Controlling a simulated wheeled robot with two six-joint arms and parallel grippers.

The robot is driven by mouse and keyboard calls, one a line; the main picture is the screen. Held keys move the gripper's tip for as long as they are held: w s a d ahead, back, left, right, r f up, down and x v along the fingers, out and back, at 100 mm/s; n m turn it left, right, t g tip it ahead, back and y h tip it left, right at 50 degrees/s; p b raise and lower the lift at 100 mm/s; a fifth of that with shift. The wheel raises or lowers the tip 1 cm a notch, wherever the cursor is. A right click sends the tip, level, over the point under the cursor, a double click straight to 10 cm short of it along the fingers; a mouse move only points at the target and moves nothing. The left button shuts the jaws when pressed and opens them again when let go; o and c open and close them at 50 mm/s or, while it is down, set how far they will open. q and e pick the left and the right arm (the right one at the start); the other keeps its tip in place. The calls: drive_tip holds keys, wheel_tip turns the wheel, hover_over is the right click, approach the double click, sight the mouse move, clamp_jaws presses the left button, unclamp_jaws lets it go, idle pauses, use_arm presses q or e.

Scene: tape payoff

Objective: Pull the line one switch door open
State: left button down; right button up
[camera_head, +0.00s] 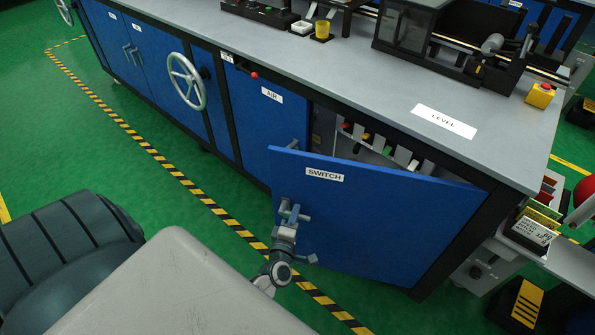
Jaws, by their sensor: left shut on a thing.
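The blue switch door (365,215) bears a white SWITCH label and hangs partly open, its left edge swung out from the bench front and its right side at the bench's right corner post. My left gripper (291,213) is shut on the door's handle near the left edge. Part of the handle is hidden by the gripper. Inside the cabinet, several switches with coloured parts (367,138) show above the door's top edge. The lower inside is hidden behind the door. My right gripper is not in view.
The blue AIR door (265,115) is beside the opening, with a handwheel (186,82) further left. The grey benchtop (330,60) carries machinery. Black-yellow floor tape (165,160) runs along the bench. A side shelf (550,250) stands at the right.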

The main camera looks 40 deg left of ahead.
use_arm(q)
drive_tip(key=shift+s+d, duration=0.1)
drive_tip(key=shift+s, duration=0.05)
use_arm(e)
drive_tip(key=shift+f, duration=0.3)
use_arm(q)
drive_tip(key=c, duration=1.4)
unclamp_jaws()
